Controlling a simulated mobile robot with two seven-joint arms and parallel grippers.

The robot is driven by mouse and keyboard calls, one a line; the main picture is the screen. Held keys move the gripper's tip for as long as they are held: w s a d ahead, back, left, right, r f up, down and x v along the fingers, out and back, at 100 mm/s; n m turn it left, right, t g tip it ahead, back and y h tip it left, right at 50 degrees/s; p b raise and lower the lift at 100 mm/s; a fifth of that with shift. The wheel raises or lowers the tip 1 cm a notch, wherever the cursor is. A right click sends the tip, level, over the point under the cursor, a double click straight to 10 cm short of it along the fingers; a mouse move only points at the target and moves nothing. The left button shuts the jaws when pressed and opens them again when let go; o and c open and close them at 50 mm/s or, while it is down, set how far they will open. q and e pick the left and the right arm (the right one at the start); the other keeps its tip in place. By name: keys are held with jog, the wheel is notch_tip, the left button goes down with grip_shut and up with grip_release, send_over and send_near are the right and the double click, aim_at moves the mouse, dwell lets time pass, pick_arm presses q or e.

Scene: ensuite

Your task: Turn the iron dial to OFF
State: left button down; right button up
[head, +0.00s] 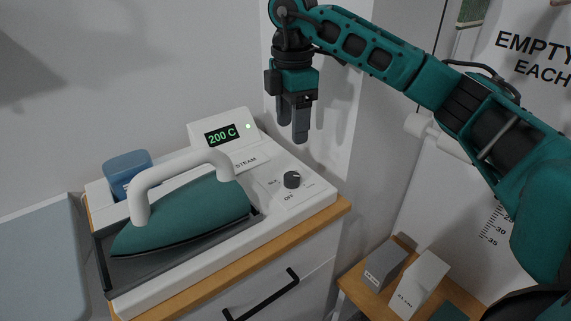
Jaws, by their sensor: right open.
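The iron dial (292,180) is a small dark round knob on the right part of a white iron station (318,186). An OFF label is printed in front of it and other small marks lie around it. The display (222,136) reads 200 C in green, with a green light beside it. The teal iron (190,213) with a white handle rests on the station's left part. My right gripper (293,135) is open and empty, pointing down above and behind the dial, apart from it. My left gripper is not in view.
A blue tank (127,168) stands at the station's back left. The station sits on a wood-topped cabinet with a black handle (261,303). A lower shelf at right holds a grey box (385,263) and a white box (420,283). Walls stand close behind.

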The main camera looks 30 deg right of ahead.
aim_at(291, 176)
notch_tip(291, 176, down, 12)
jog(key=shift+s+r, duration=0.15)
dwell(0.3)
jog(key=c, duration=1)
